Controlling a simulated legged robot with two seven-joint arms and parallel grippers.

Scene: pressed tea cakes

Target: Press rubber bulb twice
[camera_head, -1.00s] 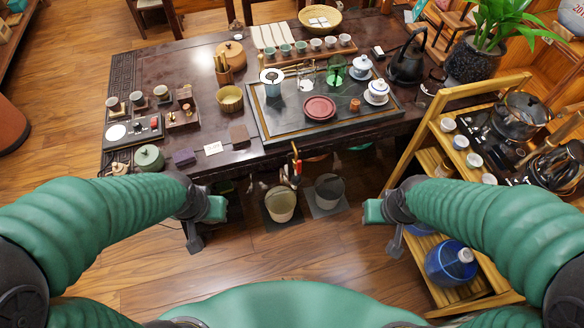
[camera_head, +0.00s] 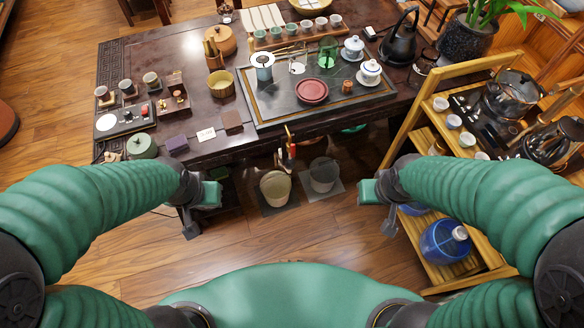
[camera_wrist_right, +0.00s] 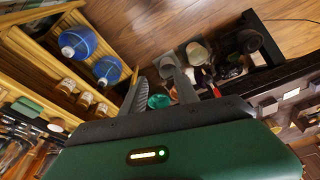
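I cannot make out a rubber bulb for certain in either view. The dark tea table (camera_head: 190,80) stands ahead of me. Small items stand on it, including a black panel with a red button (camera_head: 127,117) at its left end. My left gripper (camera_head: 191,222) hangs in front of the table's near left side, apart from everything on it; its finger gap does not show. My right gripper (camera_head: 388,224) hangs in front of the table, left of the wooden shelf. In the wrist view its two fingers (camera_wrist_right: 160,90) are spread with nothing held between them.
Two buckets (camera_head: 275,188) (camera_head: 323,175) stand on the floor below the table's front edge. The wooden shelf (camera_head: 412,112) with cups, a glass pot and blue water bottles (camera_head: 444,240) stands at the right. The wood floor (camera_head: 285,235) between my arms is clear.

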